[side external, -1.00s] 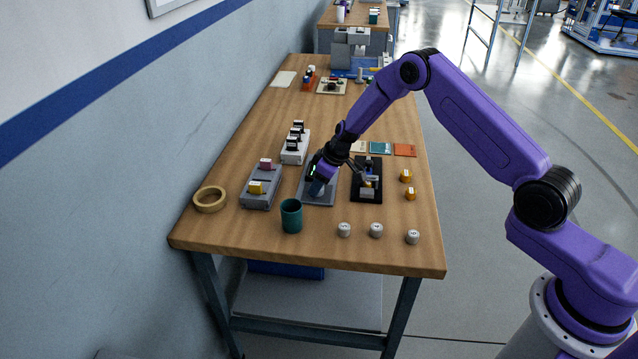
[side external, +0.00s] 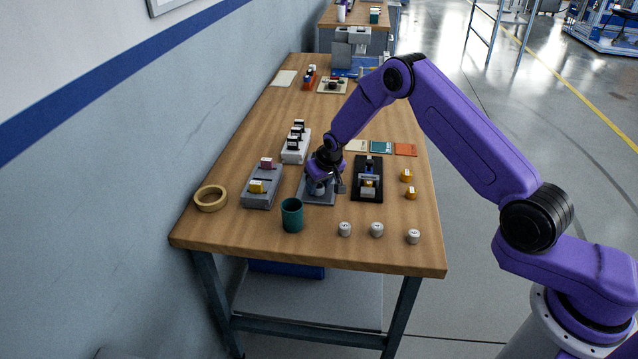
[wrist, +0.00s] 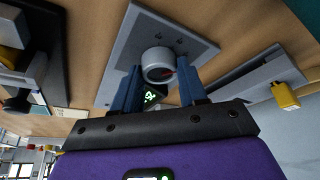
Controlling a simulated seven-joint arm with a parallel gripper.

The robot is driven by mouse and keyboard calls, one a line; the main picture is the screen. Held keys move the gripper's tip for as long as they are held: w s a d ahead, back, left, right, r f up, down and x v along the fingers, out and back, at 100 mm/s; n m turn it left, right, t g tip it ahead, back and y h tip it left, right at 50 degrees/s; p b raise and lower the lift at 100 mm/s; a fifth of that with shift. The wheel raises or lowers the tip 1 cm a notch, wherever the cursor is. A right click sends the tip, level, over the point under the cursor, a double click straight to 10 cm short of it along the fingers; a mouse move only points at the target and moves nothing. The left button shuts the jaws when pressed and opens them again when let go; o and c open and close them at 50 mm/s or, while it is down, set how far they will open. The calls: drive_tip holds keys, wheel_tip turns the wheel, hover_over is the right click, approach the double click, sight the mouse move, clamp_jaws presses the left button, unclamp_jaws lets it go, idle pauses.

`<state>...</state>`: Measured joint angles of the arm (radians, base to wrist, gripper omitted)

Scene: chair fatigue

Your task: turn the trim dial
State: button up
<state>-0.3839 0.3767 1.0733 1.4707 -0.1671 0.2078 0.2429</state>
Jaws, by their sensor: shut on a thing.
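In the side view the plate (side external: 322,199) lies near the middle of the front half of the bench. My gripper (wrist: 159,72) has its blue fingers on either side of the dial and is shut on it. In the side view my gripper (side external: 318,188) stands over the plate and mostly hides the dial. A small lit display (wrist: 152,95) sits just behind the dial; its digits are hard to read.
A teal cup (side external: 292,216) stands in front of the plate. A grey block with yellow and pink pieces (side external: 262,187) is on the left, a black fixture (side external: 367,180) on the right. Several white knobs (side external: 376,230) sit near the front edge.

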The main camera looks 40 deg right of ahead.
drive_tip(key=shift+m+h, duration=0.3)
drive_tip(key=shift+m, duration=0.6)
drive_tip(key=o, duration=1)
drive_tip(key=shift+o, duration=0.2)
drive_tip(key=v, duration=1.7)
drive_tip(key=shift+r, duration=0.25)
drive_tip(key=shift+a, duration=0.15)
